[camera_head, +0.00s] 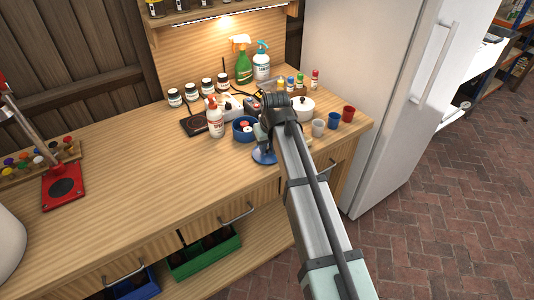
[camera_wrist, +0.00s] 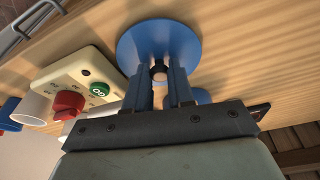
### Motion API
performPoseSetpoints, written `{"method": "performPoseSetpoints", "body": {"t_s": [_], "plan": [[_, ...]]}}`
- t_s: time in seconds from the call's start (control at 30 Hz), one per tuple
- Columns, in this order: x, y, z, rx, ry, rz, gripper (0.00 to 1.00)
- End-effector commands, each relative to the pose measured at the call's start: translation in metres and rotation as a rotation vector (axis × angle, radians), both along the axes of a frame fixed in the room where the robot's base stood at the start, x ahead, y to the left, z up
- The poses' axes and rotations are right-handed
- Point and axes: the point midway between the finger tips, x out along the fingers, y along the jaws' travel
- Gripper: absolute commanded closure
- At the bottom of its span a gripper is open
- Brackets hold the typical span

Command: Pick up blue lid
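The blue lid (camera_wrist: 158,42) is a round disc with a small dark knob at its middle. In the wrist view my gripper (camera_wrist: 160,74) has its two fingers on either side of the knob, with no clear gap between them and it. In the head view the blue lid (camera_head: 263,156) shows under my gripper, near the counter's front edge, and my arm partly covers it. I cannot tell whether it rests on the counter or is slightly raised.
A blue bowl (camera_head: 242,128) with small items and a white-red bottle (camera_head: 215,121) stand left of my gripper. A white pot (camera_head: 302,107) and grey (camera_head: 318,127), blue (camera_head: 333,121) and red (camera_head: 348,113) cups stand right. The counter's left-middle (camera_head: 130,180) is clear.

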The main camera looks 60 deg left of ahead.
Motion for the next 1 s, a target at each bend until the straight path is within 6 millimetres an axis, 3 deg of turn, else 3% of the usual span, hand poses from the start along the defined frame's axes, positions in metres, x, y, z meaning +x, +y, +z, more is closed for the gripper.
{"method": "performPoseSetpoints", "body": {"t_s": [0.2, 0.57, 1.0], "plan": [[0.000, 0.000, 0.000, 0.000, 0.000, 0.000, 1.00], [0.000, 0.000, 0.003, 0.000, 0.000, 0.000, 1.00], [0.000, 0.001, 0.068, 0.002, -0.001, 0.001, 1.00]]}}
